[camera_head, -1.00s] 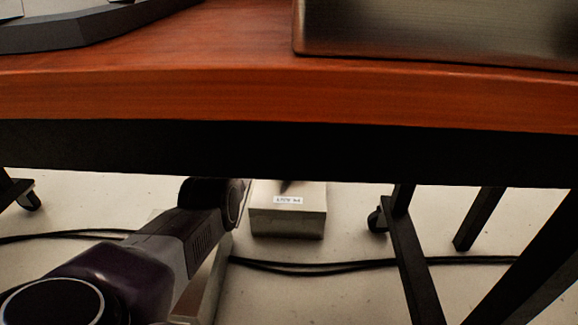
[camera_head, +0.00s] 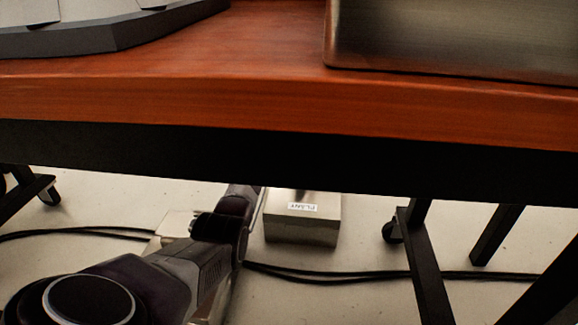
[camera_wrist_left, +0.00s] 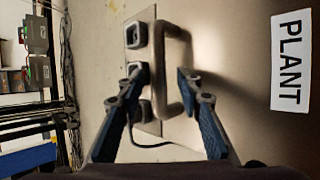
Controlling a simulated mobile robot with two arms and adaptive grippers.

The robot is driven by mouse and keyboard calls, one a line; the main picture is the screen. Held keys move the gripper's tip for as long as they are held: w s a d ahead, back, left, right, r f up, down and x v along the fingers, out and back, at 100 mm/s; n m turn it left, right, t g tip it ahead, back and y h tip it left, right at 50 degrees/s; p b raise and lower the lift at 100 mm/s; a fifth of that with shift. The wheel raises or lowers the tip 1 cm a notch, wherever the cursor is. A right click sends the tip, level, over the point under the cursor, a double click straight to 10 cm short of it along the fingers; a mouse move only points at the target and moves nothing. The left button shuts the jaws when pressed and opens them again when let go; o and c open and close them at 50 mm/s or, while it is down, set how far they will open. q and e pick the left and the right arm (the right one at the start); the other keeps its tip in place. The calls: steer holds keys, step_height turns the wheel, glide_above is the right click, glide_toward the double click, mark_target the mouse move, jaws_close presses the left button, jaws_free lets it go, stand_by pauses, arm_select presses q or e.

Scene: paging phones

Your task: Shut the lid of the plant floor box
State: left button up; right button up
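The plant floor box (camera_head: 302,230) is a pale box on the floor under the table, with a PLANT label on it. In the left wrist view its label (camera_wrist_left: 288,62) is at the right on a beige surface. A grey U-shaped handle (camera_wrist_left: 174,70) stands near a plate with dark sockets (camera_wrist_left: 138,36). I cannot tell how far the lid is open. My left gripper (camera_wrist_left: 160,78) is open, with one finger on each side of the handle; contact is unclear. In the head view the table edge hides its fingers. My right gripper is not in view.
The table (camera_head: 280,105) overhangs the box. Black cables (camera_head: 400,276) run across the floor. A table leg with a caster (camera_head: 420,260) stands to the right of the box. Another pale box (camera_head: 172,228) is left of my arm. A dark cable (camera_wrist_left: 155,143) hangs below the sockets.

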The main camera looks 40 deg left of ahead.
arm_select(q)
steer(key=v, duration=0.8)
steer(key=shift+s+r, duration=0.15)
steer(key=shift+s, duration=0.2)
stand_by(0.3)
